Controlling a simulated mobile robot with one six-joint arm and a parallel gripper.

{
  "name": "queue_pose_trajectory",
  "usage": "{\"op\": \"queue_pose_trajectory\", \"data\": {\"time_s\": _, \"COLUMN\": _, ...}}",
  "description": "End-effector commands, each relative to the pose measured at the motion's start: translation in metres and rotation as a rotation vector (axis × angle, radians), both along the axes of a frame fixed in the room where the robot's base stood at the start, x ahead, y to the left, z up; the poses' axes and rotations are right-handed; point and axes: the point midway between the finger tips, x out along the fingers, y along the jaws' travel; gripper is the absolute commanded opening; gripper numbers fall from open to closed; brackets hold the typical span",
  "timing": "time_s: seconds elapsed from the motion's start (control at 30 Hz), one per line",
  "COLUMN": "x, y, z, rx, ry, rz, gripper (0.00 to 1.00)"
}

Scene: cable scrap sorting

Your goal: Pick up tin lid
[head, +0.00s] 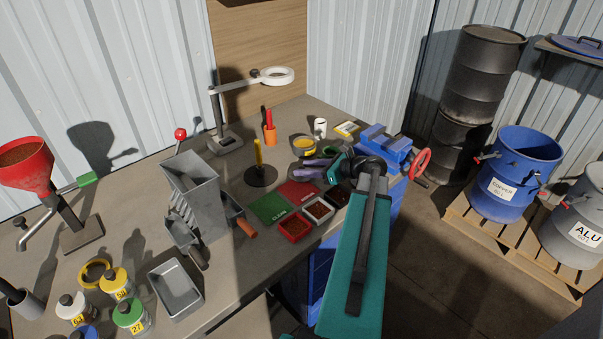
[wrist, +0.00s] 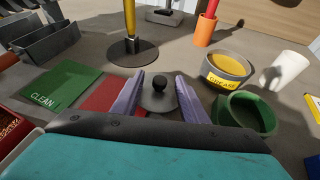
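The tin lid (wrist: 158,101) is a flat dark grey disc with a round black knob. It lies between the two purple fingers of my gripper (wrist: 160,78) in the wrist view. The fingers are apart, one on each side of the lid; I cannot tell whether they touch its rim. In the head view my gripper (head: 310,168) reaches low over the bench, and the lid is hard to make out there. A dark green open tin (wrist: 246,113) stands just right of the fingers. A grey tin labelled GREASE (wrist: 226,72), with yellow contents, stands behind it.
A green CLEAN mat (wrist: 50,88) and a red mat (wrist: 112,97) lie left of the fingers. A yellow post on a dark round base (wrist: 130,50), an orange cup (wrist: 205,30) and a white cup (wrist: 285,72) stand beyond. A blue vise (head: 385,143) is at the right.

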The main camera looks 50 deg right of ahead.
Motion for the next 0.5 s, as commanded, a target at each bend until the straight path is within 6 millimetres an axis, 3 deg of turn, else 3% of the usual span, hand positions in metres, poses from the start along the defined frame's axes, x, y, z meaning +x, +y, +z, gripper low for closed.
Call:
{"op": "queue_pose_trajectory", "data": {"time_s": 0.47, "x": 0.0001, "y": 0.0004, "z": -0.0003, "rx": 0.0, "ry": 0.0, "rz": 0.001, "gripper": 0.4}}
{"op": "queue_pose_trajectory", "data": {"time_s": 0.5, "x": 0.0001, "y": 0.0005, "z": -0.0003, "rx": 0.0, "ry": 0.0, "rz": 0.001, "gripper": 0.36}}
